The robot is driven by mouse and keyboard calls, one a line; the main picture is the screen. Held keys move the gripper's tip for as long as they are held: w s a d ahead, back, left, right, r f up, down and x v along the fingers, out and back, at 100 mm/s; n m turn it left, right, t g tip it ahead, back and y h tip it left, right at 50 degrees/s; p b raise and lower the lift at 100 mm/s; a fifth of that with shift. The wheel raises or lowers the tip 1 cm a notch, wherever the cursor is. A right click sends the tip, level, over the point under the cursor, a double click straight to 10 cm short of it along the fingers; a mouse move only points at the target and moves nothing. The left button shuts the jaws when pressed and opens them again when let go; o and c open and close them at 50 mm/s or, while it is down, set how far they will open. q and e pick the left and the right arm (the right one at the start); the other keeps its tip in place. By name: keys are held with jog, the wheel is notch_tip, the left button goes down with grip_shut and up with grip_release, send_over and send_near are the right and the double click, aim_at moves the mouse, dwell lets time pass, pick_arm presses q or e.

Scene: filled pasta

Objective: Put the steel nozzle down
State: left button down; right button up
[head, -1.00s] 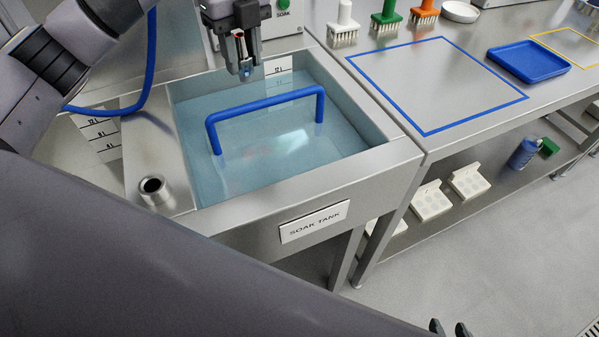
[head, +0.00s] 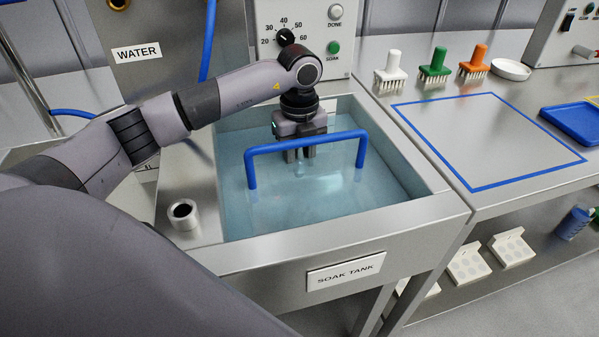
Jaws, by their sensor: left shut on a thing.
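My right gripper is not in view.
A short open steel cylinder (head: 183,213) stands on the ledge left of the water. A blue-outlined area (head: 490,140) on the right bench is empty. White (head: 391,70), green (head: 434,65) and orange (head: 474,62) brushes stand behind it. A blue tray (head: 575,125) is at the right.

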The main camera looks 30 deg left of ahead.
aim_at(299, 173)
pick_arm(q)
jog(key=shift+f, duration=2.15)
jog(key=shift+f, duration=0.1)
jog(key=c, duration=0.8)
grip_release()
jog(key=shift+o, duration=0.2)
notch_tip(299, 173, up, 12)
jog(key=shift+r+p, duration=0.15)
jog(key=shift+p, duration=0.2)
